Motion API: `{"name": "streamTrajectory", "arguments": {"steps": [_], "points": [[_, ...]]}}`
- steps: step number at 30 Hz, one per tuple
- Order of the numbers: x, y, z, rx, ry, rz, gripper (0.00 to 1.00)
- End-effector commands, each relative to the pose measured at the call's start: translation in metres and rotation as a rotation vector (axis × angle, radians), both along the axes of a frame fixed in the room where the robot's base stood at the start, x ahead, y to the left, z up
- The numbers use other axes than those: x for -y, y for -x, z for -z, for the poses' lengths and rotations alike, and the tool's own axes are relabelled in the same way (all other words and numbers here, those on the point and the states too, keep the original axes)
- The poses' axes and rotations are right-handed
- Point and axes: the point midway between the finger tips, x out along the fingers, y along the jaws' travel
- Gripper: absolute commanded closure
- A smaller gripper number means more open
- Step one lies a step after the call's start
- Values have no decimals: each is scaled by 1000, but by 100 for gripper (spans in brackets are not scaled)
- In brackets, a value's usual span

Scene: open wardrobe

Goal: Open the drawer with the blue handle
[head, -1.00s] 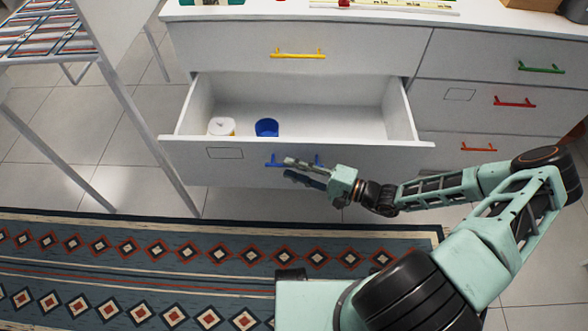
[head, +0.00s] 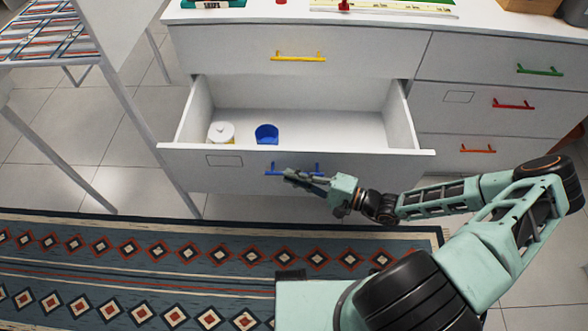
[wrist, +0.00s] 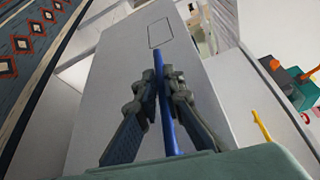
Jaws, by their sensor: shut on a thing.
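The drawer with the blue handle stands well pulled out, its front panel (head: 380,175) nearest me and its inside showing. The blue handle (head: 275,168) is a horizontal bar on that front; in the wrist view the handle (wrist: 158,62) runs between my fingers. My gripper (head: 292,176) comes from the right and is shut on the handle. In the wrist view both fingers of my gripper (wrist: 160,85) close in around the bar. They hide part of the handle in both views.
A white lidded jar (head: 221,132) and a blue cup (head: 266,134) are inside the drawer. A closed drawer with a yellow handle (head: 298,57) is above it. A white-legged table (head: 120,110) stands at the left. A patterned rug (head: 150,265) covers the floor in front.

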Motion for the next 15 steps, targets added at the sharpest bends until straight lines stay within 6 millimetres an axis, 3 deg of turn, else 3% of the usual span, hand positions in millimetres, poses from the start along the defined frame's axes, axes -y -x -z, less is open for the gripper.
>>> {"name": "streamTrajectory", "arguments": {"steps": [3,11,12,15], "points": [[1,17,4,-11,12,2,100],[2,17,7,-9,15,2,100],[2,17,7,-9,15,2,87],[2,16,6,-8,14,2,76]]}}
